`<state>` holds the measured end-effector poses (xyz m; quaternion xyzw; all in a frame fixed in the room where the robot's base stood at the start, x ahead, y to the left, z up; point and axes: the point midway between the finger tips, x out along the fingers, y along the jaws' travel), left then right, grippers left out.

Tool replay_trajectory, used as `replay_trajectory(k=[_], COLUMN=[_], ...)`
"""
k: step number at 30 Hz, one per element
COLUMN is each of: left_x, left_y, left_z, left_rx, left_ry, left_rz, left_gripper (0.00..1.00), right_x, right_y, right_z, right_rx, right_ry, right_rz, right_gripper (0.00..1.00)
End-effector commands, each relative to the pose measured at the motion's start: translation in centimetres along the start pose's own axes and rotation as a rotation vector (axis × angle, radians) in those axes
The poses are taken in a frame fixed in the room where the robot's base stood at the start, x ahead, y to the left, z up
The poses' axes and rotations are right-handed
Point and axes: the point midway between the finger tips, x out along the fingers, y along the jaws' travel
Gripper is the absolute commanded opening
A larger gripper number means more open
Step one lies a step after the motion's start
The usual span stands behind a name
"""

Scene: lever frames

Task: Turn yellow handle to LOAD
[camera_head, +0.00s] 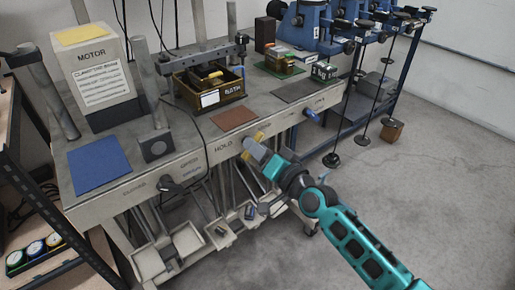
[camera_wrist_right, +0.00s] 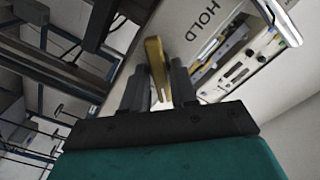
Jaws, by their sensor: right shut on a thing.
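The yellow handle (camera_wrist_right: 155,60) shows in the right wrist view between the two dark fingers of my right gripper (camera_wrist_right: 160,92), which is shut on it. In the head view, yellow parts of the handle (camera_head: 259,136) show at the bench's front edge, partly covered by the gripper (camera_head: 258,149). The word HOLD (camera_head: 223,147) is printed on the front panel left of the handle. It also shows in the right wrist view (camera_wrist_right: 207,20). I cannot read a LOAD label. The left gripper is not in view.
A blue handle (camera_head: 311,114) sits farther right on the same front panel, and a black handle (camera_head: 172,187) farther left. A motor box (camera_head: 95,75), a blue mat (camera_head: 98,163) and a brown mat (camera_head: 233,118) are on the bench. Open floor lies to the right.

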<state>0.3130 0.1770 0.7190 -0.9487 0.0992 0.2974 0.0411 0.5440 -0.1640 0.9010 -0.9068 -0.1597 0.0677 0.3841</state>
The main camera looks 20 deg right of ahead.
Motion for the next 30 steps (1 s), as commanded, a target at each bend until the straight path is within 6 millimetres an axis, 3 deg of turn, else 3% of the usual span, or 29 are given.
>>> replay_trajectory(k=[1, 2, 6, 17, 30], left_x=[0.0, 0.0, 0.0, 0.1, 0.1], left_y=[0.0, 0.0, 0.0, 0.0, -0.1], left_z=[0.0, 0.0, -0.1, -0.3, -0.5], left_rx=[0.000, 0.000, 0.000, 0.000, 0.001], left_ry=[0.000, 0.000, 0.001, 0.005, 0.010], left_rz=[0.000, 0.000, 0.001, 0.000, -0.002], left_gripper=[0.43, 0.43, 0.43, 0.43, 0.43], right_x=[0.0, 0.0, 0.0, -0.7, -8.9], right_y=[-0.1, -0.1, 0.0, 0.1, 0.1], right_z=[-0.1, -0.1, -0.1, 0.0, 0.1], right_rx=[0.001, 0.001, 0.000, -0.001, -0.003], right_ry=[0.002, 0.002, 0.002, 0.000, -0.003], right_rz=[-0.001, -0.001, -0.001, 0.002, 0.002], right_gripper=[0.00, 0.28, 0.42, 0.43, 0.43])
